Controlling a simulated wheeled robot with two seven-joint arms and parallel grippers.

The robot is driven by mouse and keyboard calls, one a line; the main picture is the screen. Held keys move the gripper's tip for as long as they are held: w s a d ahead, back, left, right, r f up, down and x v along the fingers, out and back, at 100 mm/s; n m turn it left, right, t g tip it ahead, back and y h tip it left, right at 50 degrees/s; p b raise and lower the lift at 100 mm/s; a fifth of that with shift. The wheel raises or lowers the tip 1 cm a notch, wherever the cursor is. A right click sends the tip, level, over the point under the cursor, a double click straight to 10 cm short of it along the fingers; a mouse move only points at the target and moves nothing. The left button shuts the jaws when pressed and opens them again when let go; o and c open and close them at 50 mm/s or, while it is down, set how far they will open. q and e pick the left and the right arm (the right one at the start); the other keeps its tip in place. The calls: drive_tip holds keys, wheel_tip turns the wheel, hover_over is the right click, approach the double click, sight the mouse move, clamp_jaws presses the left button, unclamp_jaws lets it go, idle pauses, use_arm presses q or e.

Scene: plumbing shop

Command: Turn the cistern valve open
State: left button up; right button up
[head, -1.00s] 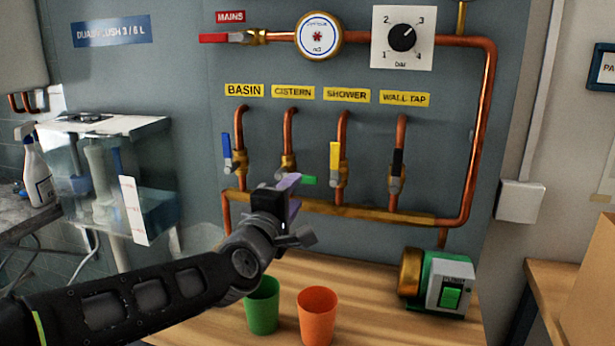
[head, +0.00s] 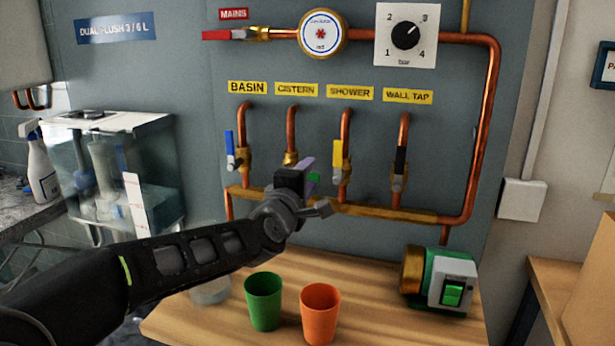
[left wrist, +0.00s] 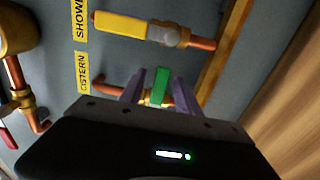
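The cistern valve sits under the CISTERN label (head: 296,90) on a copper pipe. Its green handle (head: 314,178) sticks out to the right, crosswise to the pipe, and is partly hidden by my gripper in the head view. My left gripper (head: 306,173) is at this handle. In the left wrist view, the green handle (left wrist: 160,87) stands between the two purple fingers of the left gripper (left wrist: 159,88), with a gap on each side. The fingers are open. The valve body is mostly hidden behind my gripper. My right gripper is not in view.
The blue basin handle (head: 230,150), yellow shower handle (head: 338,155) and black wall tap handle (head: 400,160) lie along their pipes close by. A green cup (head: 263,302), an orange cup (head: 320,314) and a pump (head: 440,282) stand on the wooden bench below.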

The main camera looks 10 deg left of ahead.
use_arm(q)
clamp_jaws()
idle(0.3)
idle(1.1)
